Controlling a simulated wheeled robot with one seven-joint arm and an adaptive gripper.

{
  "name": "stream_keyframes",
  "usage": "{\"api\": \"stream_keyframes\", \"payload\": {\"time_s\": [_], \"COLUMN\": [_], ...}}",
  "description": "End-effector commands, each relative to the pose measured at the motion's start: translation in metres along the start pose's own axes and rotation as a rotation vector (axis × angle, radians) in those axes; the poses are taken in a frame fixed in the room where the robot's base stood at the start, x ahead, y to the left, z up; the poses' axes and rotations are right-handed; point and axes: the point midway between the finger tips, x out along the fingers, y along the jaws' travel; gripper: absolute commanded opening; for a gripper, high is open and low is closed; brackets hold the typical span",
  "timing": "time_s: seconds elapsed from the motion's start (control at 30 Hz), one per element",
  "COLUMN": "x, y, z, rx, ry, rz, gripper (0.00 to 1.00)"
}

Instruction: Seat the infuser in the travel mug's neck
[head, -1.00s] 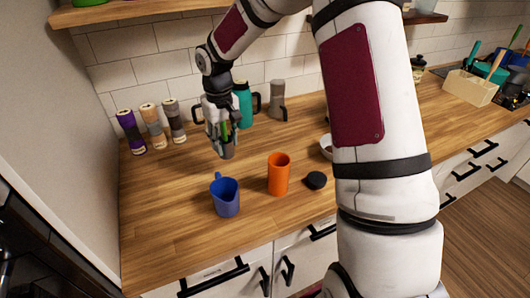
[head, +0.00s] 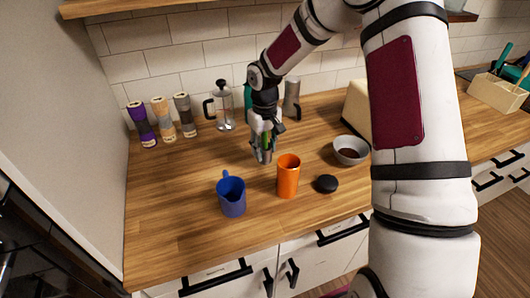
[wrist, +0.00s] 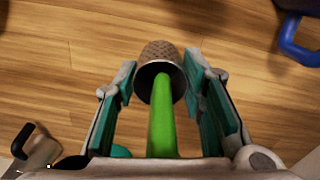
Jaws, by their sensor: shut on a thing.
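The infuser is a grey mesh basket (wrist: 160,55) with a green handle (wrist: 163,120). My gripper (wrist: 160,85) is shut on it, with a finger on each side. In the head view the infuser (head: 263,157) hangs from my gripper (head: 263,140), basket down, above the counter. The orange travel mug (head: 288,180) stands upright and open-topped just to the right of and nearer than the infuser. The infuser is apart from the mug. The mug does not show in the wrist view.
A blue pitcher (head: 231,197) stands left of the mug, a black lid (head: 326,184) right of it. A grey bowl (head: 350,151) is further right. A French press (head: 224,108), several jars (head: 162,120) and a grey grinder-like item (head: 292,98) stand behind.

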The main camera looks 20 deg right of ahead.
Motion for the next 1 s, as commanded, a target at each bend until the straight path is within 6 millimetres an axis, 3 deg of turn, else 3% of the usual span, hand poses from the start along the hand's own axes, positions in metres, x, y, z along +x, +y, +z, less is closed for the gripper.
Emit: {"api": "stream_keyframes", "payload": {"time_s": [0.13,0.53,0.57,0.63,1.0], "x": [0.02,0.026,0.026,0.025,0.022], "y": [-0.001,-0.001,-0.001,0.0,0.0], "z": [0.001,0.0,0.0,0.0,0.0], "rx": [-0.001,0.0,0.0,0.0,0.001], "ry": [-0.002,-0.001,0.0,0.0,0.001], "rz": [-0.001,0.0,0.0,-0.001,0.0], "gripper": [0.1,0.1,0.41,0.57,0.57]}}
